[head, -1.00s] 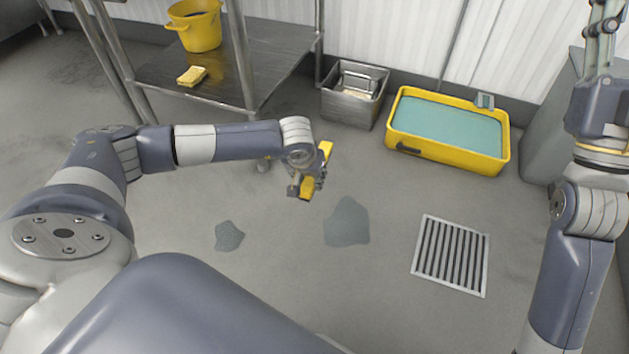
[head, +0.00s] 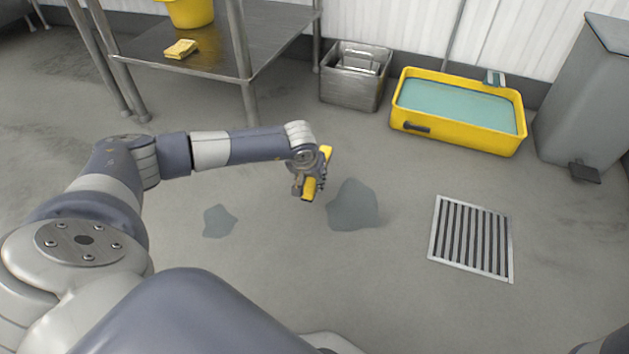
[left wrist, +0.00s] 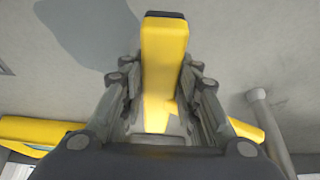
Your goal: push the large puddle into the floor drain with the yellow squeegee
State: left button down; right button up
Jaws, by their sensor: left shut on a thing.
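My left gripper (head: 312,182) is shut on the yellow squeegee (head: 326,156), just up and left of the large puddle in the head view. In the left wrist view the squeegee's yellow body (left wrist: 165,55) lies between the gripper's fingers (left wrist: 158,95). I cannot tell whether the squeegee touches the floor. The large grey puddle (head: 352,207) lies on the floor between the squeegee and the slatted metal floor drain (head: 472,240), apart from the drain. It also shows as a dark patch in the left wrist view (left wrist: 95,35). My right gripper is out of view.
A smaller puddle (head: 219,221) lies to the left. A yellow tub (head: 408,136) of teal liquid, a metal bin (head: 350,94) and a grey pedal bin (head: 585,100) stand along the wall. A metal shelf (head: 215,60) is at upper left. The floor between puddle and drain is clear.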

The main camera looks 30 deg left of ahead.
pick_arm(q)
jog(key=shift+f, duration=0.3)
notch_tip(320, 180, down, 7)
jog(key=b, duration=0.6)
jog(key=shift+f+b, duration=0.1)
jog(key=shift+b, duration=0.25)
jog(key=shift+f+p, duration=0.2)
jog(key=shift+p, duration=0.2)
jog(key=shift+f, duration=0.55)
jog(key=shift+f, duration=0.35)
jog(key=shift+d, duration=0.1)
jog(key=shift+w+d, duration=0.3)
jog(key=shift+d, duration=0.6)
jog(key=shift+w+d, duration=0.3)
jog(key=shift+d, duration=0.6)
jog(key=shift+d, duration=0.1)
